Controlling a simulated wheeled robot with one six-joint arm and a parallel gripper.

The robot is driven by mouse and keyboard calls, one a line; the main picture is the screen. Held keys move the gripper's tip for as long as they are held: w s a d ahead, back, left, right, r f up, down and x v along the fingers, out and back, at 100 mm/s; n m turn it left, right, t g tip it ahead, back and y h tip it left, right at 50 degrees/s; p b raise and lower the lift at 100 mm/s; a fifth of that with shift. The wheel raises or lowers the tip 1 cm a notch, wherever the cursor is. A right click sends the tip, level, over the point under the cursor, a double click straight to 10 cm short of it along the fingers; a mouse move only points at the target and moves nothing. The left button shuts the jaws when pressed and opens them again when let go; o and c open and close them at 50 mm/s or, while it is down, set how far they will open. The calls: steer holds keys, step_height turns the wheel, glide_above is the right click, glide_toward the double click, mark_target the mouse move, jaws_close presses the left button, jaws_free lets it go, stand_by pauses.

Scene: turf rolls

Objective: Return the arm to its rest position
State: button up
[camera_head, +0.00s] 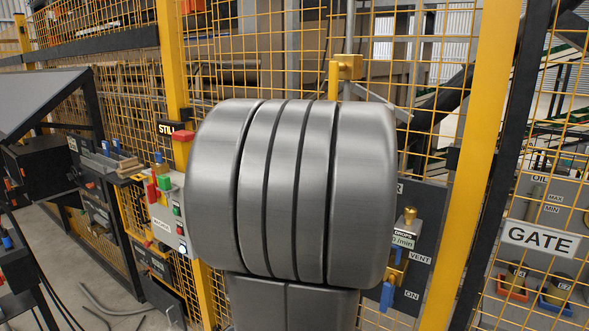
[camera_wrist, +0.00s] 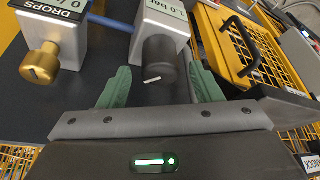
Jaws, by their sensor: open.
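My gripper (camera_wrist: 160,78) shows in the wrist view with its two green fingers spread apart and nothing held. A dark regulator knob (camera_wrist: 161,62) with a white pointer mark appears between the fingers. A visible gap lies on either side of it; how far it is from the fingertips is hard to tell. In the head view my own grey arm link fills the middle, and the gripper is hidden behind it.
A brass knob (camera_wrist: 41,64) under a DROPS label is left of the gripper, a yellow barred box (camera_wrist: 248,47) right. In the head view, a button box (camera_head: 168,213) stands close left of my arm, a yellow post (camera_head: 484,150) and GATE sign (camera_head: 541,238) right.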

steer(key=shift+v, duration=1.65)
steer(key=shift+s+f, duration=0.1)
